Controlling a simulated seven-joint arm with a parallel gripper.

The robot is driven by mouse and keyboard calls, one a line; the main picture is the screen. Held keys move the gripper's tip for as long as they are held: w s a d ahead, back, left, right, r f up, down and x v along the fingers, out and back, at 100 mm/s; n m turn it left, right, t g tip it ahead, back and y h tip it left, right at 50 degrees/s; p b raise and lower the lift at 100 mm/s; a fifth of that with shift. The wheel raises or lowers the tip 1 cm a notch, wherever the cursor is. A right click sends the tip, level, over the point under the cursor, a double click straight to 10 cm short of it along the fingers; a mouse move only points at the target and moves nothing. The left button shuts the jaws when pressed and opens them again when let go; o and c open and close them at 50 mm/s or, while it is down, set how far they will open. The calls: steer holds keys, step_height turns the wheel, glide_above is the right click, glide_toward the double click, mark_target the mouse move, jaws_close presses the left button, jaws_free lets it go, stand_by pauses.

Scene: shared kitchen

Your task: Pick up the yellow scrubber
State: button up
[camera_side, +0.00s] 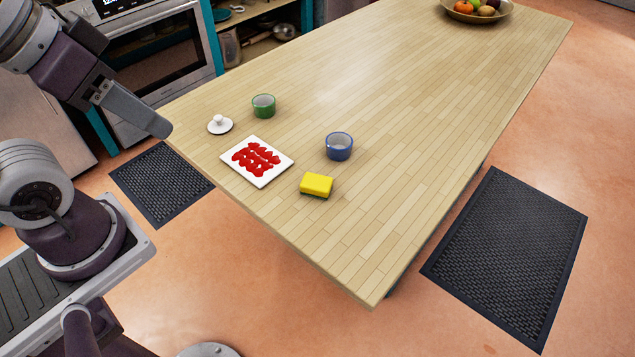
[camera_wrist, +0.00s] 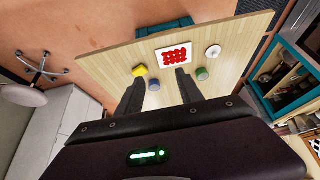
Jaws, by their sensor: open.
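The yellow scrubber (camera_side: 317,184) is a small yellow block with a dark green underside. It lies flat on the wooden table near its front edge in the side view. In the side view my gripper (camera_side: 150,122) hangs at the left, off the table's left corner and well away from the scrubber.
A white board with red marks (camera_side: 282,161) lies left of the scrubber. A blue cup (camera_side: 339,147) stands behind it. A green cup (camera_side: 263,106) and a white lid-like piece (camera_side: 220,125) are farther left. A fruit bowl (camera_side: 478,14) stands far off. The table's right side is clear.

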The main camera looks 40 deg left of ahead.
steer(key=shift+o, duration=1.3)
steer(key=m+g, duration=0.5)
steer(key=m, duration=0.8)
glide_above(317, 181)
step_height(317, 181, down, 14)
steer(key=shift+g, duration=0.3)
step_height(317, 181, down, 8)
steer(key=shift+r, duration=0.1)
jaws_close()
